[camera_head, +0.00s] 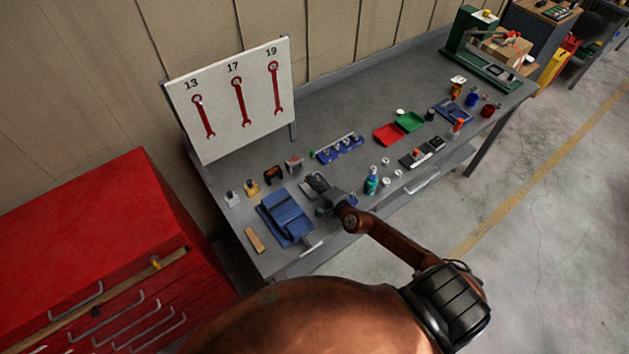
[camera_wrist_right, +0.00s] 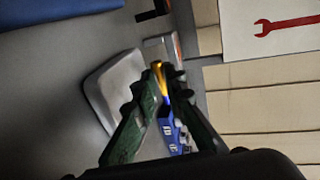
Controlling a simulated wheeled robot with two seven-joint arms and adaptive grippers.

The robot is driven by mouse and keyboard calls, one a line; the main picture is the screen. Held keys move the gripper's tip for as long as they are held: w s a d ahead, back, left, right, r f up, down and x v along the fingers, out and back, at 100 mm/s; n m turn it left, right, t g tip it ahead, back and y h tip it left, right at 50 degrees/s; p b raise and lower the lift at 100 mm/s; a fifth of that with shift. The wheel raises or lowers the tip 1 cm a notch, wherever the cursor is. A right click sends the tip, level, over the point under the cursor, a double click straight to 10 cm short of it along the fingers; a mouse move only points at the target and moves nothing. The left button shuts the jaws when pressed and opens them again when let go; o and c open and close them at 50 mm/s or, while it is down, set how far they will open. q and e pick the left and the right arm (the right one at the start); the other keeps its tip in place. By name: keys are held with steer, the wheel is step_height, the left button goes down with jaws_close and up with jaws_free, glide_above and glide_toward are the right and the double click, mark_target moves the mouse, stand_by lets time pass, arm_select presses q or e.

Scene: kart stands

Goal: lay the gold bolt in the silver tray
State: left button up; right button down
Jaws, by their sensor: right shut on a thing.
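My right gripper (camera_head: 326,195) is over the workbench in the head view, right beside the silver tray (camera_head: 311,183), which it partly hides. In the right wrist view the gripper (camera_wrist_right: 157,84) is shut on the gold bolt (camera_wrist_right: 158,72), whose yellow end shows between the green fingertips. The silver tray (camera_wrist_right: 106,88) lies just left of the fingers there, partly behind the left one. The height of the bolt above the tray is hard to tell. I cannot make out the bolt in the head view. My left gripper is not in view.
A blue vise-like block (camera_head: 285,217) stands left of the tray. A blue holder (camera_head: 340,148) with several pieces is behind it, and a teal bottle (camera_head: 371,184) to the right. A wrench board (camera_head: 235,98) stands behind.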

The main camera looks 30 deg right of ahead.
steer(key=shift+r, duration=0.1)
steer(key=c, duration=2.2)
jaws_free()
steer(key=o, duration=0.3)
steer(key=shift+s, duration=0.2)
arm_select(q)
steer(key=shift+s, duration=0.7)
arm_select(e)
steer(key=v, duration=1.1)
steer(key=shift+s+d+r, duration=0.1)
steer(key=shift+s, duration=0.25)
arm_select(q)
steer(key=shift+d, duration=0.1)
